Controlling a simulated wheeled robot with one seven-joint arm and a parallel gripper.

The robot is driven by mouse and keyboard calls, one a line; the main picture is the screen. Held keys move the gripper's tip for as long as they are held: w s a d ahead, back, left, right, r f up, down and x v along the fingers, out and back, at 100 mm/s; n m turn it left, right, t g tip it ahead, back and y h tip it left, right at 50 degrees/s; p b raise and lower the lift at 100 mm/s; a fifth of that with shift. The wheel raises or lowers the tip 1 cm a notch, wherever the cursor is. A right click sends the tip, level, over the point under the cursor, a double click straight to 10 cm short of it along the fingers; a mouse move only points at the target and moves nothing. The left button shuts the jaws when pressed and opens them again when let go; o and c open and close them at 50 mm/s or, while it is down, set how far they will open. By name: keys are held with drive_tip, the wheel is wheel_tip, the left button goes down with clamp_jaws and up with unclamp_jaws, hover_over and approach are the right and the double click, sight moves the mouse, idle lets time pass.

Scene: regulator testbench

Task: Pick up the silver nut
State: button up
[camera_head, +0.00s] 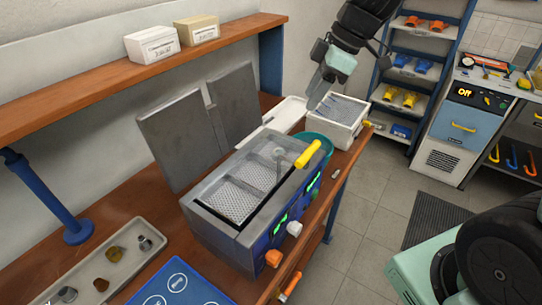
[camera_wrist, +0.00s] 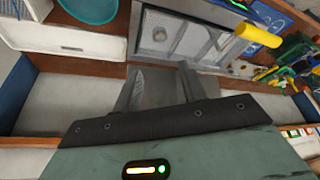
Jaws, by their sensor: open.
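A shallow beige tray (camera_head: 128,274) lies on the bench at the lower left of the head view and holds several small metal pieces. A silver-grey piece (camera_head: 145,242) sits at its far right end, and a darker grey one (camera_head: 67,294) lies at its near left end. They are too small for me to tell which is the silver nut. My gripper (camera_head: 318,92) hangs above the far right end of the bench, well away from the tray. Its two fingers (camera_wrist: 158,78) are apart and empty in the wrist view. The tray does not show clearly in the wrist view.
A grey fryer-like unit (camera_head: 214,222) with mesh baskets and a yellow handle (camera_head: 308,154) stands between my gripper and the tray. A white bin (camera_head: 347,128) and a teal bowl (camera_head: 326,143) are near my gripper. A wooden shelf (camera_head: 90,92) runs above the bench.

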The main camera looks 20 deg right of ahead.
drive_tip(key=p, duration=0.3)
hover_over(280, 152)
drive_tip(key=s+d, duration=0.1)
drive_tip(key=d, duration=0.1)
wheel_tip(280, 152, down, 11)
drive_tip(key=shift+d+r, duration=0.15)
drive_tip(key=shift+p+x, duration=0.55)
drive_tip(key=shift+x, duration=2.05)
drive_tip(key=shift+d, duration=0.2)
drive_tip(key=c, duration=0.8)
